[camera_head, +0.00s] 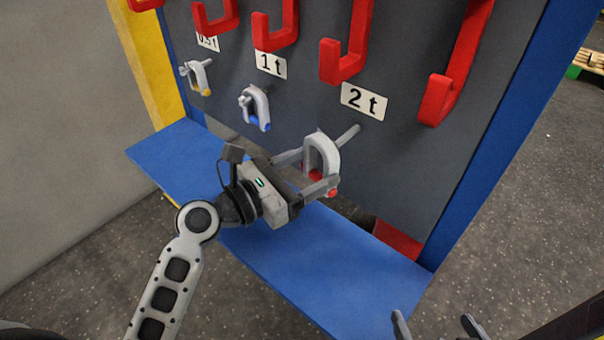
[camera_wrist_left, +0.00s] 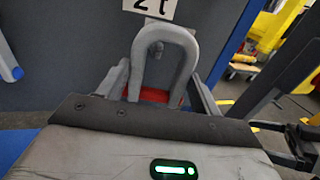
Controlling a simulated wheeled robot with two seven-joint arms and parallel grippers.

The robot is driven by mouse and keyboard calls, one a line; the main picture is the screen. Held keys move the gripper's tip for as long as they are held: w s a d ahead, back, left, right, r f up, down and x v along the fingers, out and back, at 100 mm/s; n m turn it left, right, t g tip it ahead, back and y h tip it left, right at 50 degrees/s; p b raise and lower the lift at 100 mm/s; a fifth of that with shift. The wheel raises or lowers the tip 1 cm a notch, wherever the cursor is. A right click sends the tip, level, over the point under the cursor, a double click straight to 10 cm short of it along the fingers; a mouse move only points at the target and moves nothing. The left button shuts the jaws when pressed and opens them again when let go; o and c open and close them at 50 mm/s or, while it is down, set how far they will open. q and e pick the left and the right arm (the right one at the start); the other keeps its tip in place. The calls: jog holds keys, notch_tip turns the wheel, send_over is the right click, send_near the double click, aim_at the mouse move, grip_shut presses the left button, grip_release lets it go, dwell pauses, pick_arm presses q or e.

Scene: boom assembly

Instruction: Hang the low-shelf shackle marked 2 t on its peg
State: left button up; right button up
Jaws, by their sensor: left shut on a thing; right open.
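My left gripper (camera_head: 318,170) is shut on a grey bow shackle (camera_head: 328,146) with red pin ends and holds it upright, bow up, in front of the board. The grey 2 t peg (camera_head: 348,134) sticks out of the board below the 2 t label (camera_head: 364,101), right behind the bow. In the left wrist view, the shackle (camera_wrist_left: 190,48) stands between the fingers, and the peg's end (camera_wrist_left: 157,46) shows inside the top of the bow. I cannot tell whether the peg passes through it. My right gripper (camera_head: 436,326) is open and empty at the bottom edge.
Smaller shackles hang on the pegs under 0.5 t (camera_head: 197,76) and 1 t (camera_head: 256,108). Several red hooks (camera_head: 345,62) jut out above. A blue shelf (camera_head: 345,275) runs below the board, with a blue post (camera_head: 500,130) at right.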

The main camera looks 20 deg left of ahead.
pick_arm(q)
jog(key=w, duration=0.1)
jog(key=w+d+b, duration=0.1)
jog(key=w, duration=0.1)
jog(key=w+d+b, duration=0.1)
jog(key=w, duration=0.1)
jog(key=shift+f, duration=0.15)
jog(key=shift+w+d+f, duration=0.25)
jog(key=shift+w+f, duration=0.2)
jog(key=shift+f, duration=0.25)
dwell(0.6)
